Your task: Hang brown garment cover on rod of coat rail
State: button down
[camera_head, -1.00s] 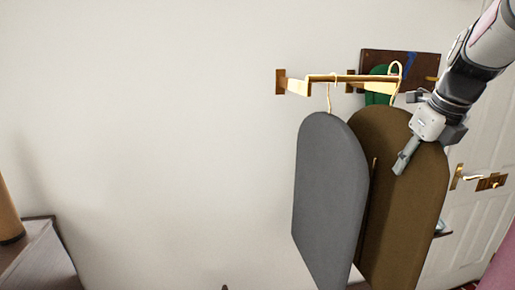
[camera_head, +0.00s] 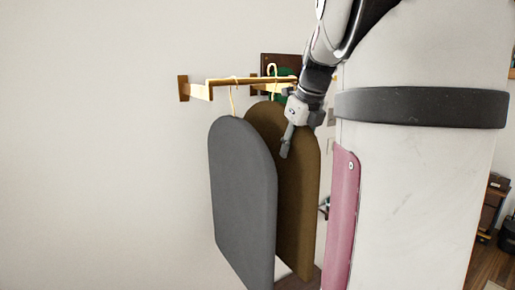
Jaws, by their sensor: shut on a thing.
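The brown garment cover (camera_head: 296,190) hangs upright, partly behind the grey one. Its pale hanger hook (camera_head: 272,68) rises at the rod (camera_head: 250,80) of the gold coat rail. I cannot tell whether the hook sits over the rod or just in front of it. My gripper (camera_head: 286,150) is shut on the brown cover near its upper right, with one finger lying across the front face. The other finger is hidden.
A grey garment cover (camera_head: 240,190) hangs from the rod by its own hook, left of the brown one. A dark wooden board (camera_head: 282,62) with a green thing is behind the rail. The wall to the left is bare. My own body blocks much of the right.

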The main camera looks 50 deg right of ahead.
aim_at(303, 127)
jog(key=shift+b+x, duration=0.85)
jog(key=shift+x, duration=0.5)
jog(key=shift+s+a+f, duration=0.1)
jog(key=c, duration=1)
grip_release()
jog(key=shift+o, duration=0.2)
jog(key=v, duration=1.2)
